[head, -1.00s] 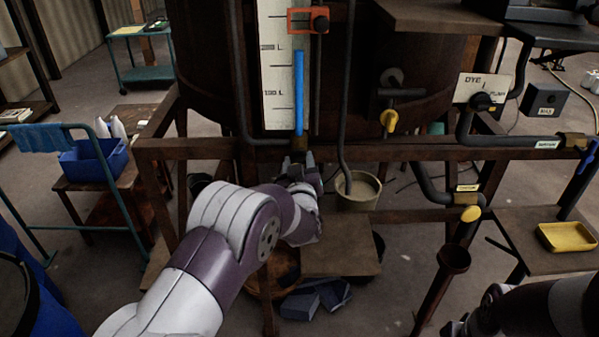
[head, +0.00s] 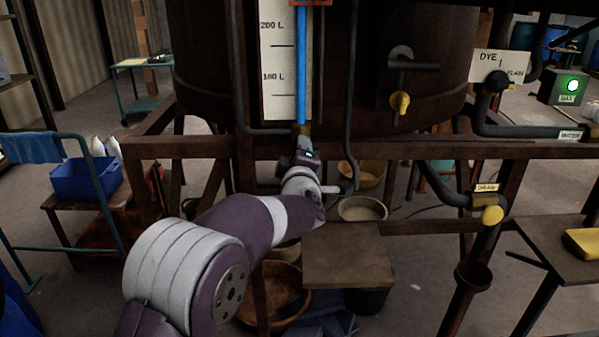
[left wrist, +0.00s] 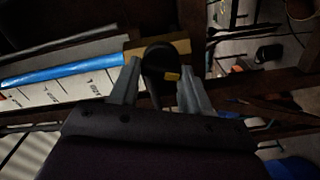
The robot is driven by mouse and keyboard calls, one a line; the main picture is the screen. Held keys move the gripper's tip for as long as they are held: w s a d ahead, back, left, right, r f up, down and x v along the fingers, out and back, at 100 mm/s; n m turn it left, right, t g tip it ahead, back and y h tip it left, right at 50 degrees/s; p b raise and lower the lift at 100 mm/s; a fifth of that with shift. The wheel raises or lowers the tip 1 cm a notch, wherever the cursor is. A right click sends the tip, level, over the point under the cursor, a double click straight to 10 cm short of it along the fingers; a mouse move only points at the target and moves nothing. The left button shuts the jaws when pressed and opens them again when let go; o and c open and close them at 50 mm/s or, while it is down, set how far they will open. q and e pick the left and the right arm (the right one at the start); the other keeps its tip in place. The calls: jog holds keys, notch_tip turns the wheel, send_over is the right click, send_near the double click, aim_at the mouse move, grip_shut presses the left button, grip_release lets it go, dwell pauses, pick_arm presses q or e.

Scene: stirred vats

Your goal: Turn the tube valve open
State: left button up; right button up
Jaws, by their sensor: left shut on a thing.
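The blue-filled level tube (head: 301,70) stands upright against the white scale board (head: 277,75) on the dark vat. A brass fitting (head: 301,131) sits at its foot and shows in the left wrist view (left wrist: 195,44). The tube valve's black handle (left wrist: 158,62), with a yellow mark, lies between my left fingers. My left gripper (head: 300,150) is closed on this handle just below the brass fitting; its fingers (left wrist: 160,88) flank the handle in the left wrist view. In the head view, the gripper mostly hides the handle. My right gripper is out of view.
A brown frame rail (head: 400,148) runs across behind my left gripper. A yellow-handled draw valve (head: 492,215) and the dye valve plate (head: 499,66) are at right. A green lamp (head: 572,85) glows on a box.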

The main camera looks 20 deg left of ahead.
pick_arm(q)
jog(key=shift+f+n+b, duration=0.2)
jog(key=shift+n+b, duration=1.9)
jog(key=shift+b, duration=0.15)
jog(key=o, duration=1.1)
jog(key=shift+c, duration=0.2)
jog(key=b+v, duration=0.1)
jog(key=v, duration=1.1)
jog(key=shift+s, duration=0.35)
jog(key=shift+r, duration=0.1)
